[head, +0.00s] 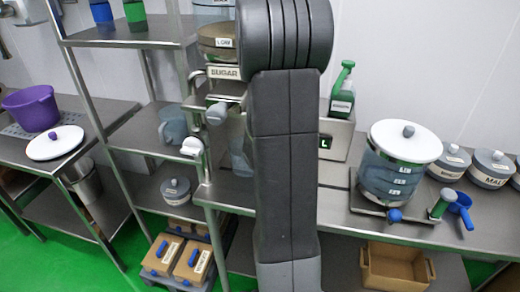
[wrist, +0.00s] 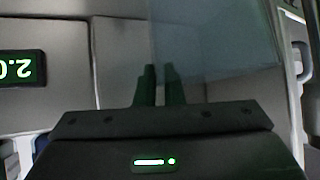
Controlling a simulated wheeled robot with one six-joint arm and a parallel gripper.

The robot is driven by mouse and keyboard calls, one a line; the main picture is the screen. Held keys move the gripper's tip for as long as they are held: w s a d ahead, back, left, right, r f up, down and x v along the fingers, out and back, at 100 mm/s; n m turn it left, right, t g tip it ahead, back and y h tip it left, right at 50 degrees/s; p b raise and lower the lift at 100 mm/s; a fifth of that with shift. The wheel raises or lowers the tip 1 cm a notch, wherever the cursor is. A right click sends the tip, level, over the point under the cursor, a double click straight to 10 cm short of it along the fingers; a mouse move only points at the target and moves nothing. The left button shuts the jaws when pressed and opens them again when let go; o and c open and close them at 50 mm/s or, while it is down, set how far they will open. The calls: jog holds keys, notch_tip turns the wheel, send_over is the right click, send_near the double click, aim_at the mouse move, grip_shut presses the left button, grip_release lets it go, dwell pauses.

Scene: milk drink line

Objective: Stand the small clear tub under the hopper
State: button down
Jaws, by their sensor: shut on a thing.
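The small clear tub (wrist: 220,45) shows in the wrist view as a see-through bluish wall, right of and beyond my fingers. My gripper (wrist: 160,85) is shut, with its dark fingers close together on the tub's wall. In the head view my arm hides the gripper. A clear bluish piece (head: 240,160), probably the tub, shows at the arm's left edge, below the hopper. I cannot tell whether the tub touches the surface below.
Steel shelving (head: 145,130) is left.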

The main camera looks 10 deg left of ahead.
jog(key=shift+w+a+f, duration=0.1)
jog(key=shift+w+a, duration=0.25)
jog(key=shift+w, duration=0.25)
jog(key=shift+f, duration=1.6)
jog(key=c, duration=1.5)
grip_release()
jog(key=shift+s, duration=0.1)
jog(key=shift+c, duration=0.2)
jog(key=shift+d, duration=0.1)
jog(key=v, duration=1.2)
jog(key=shift+p, duration=0.45)
jog(key=shift+f, duration=0.1)
